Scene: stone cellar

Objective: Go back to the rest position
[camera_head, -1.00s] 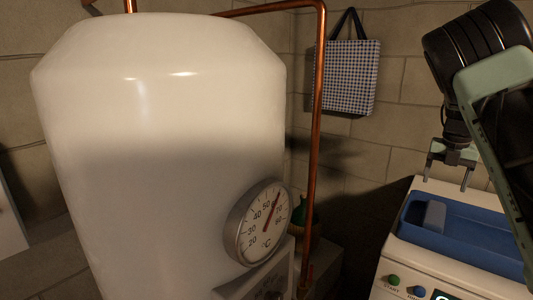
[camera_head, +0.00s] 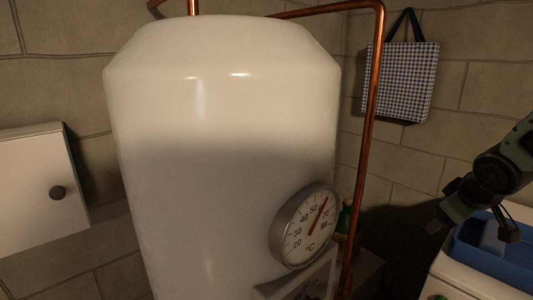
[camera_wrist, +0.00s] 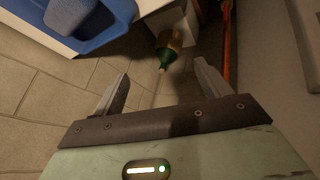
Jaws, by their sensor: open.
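My gripper (camera_head: 472,231) is at the right edge of the head view, in front of the blue tray on the white machine. In the wrist view my gripper (camera_wrist: 160,72) has its two fingers spread wide with nothing between them. The arm's upper part is cut off by the head view's right edge.
A white tank with a round dial (camera_head: 305,225) fills the middle. A copper pipe (camera_head: 372,110) runs down beside it. The blue tray (camera_wrist: 112,25) holds a grey block (camera_wrist: 68,12). A green bottle (camera_wrist: 168,50) stands beyond the fingers. A checked bag (camera_head: 400,80) hangs on the wall.

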